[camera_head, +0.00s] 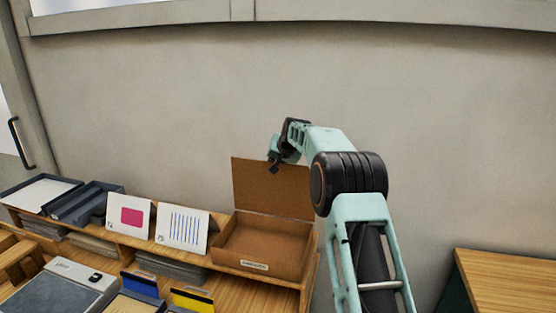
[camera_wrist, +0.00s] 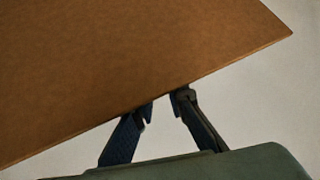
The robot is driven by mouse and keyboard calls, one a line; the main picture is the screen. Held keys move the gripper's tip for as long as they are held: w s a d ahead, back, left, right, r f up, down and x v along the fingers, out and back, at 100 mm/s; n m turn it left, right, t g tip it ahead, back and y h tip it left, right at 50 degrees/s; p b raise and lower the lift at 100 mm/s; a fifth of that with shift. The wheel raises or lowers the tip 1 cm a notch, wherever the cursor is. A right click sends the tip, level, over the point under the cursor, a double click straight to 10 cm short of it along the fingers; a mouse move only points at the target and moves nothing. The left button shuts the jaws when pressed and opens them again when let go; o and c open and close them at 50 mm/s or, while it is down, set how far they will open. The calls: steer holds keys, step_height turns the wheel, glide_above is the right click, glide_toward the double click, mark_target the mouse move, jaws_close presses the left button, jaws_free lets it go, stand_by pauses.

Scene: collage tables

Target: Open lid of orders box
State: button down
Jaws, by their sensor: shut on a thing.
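The brown orders box (camera_head: 262,236) sits on the wooden shelf, with a small pale label on its front. Its lid (camera_head: 250,187) stands raised at the back, close to upright, and the box inside shows and looks empty. My gripper (camera_head: 274,168) is at the upper edge of the lid, shut on it. In the wrist view the lid (camera_wrist: 120,65) fills the upper left as a flat brown panel, and the two dark fingertips of my gripper (camera_wrist: 163,105) meet its lower slanting edge. The fingers' exact contact is partly hidden.
Two upright cards, one with a pink square (camera_head: 131,216) and one with blue stripes (camera_head: 183,229), stand left of the box. Dark trays (camera_head: 85,204) lie farther left. A plain wall is behind. A wooden table (camera_head: 510,280) is at the right.

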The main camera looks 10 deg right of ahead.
steer(key=shift+d+f+g+p, duration=0.2)
steer(key=shift+d+f+g, duration=0.05)
steer(key=shift+f, duration=0.35)
steer(key=shift+d+f+g+p, duration=0.2)
steer(key=shift+d+f+g, duration=0.05)
steer(key=shift+f, duration=0.3)
steer(key=shift+w+d, duration=0.1)
steer(key=c, duration=1.8)
jaws_free()
steer(key=shift+w+a+r, duration=0.2)
steer(key=shift+a+r, duration=0.05)
steer(key=shift+r, duration=0.05)
steer(key=v, duration=1.2)
steer(key=shift+s+d+f, duration=0.1)
steer(key=shift+s+f, duration=0.05)
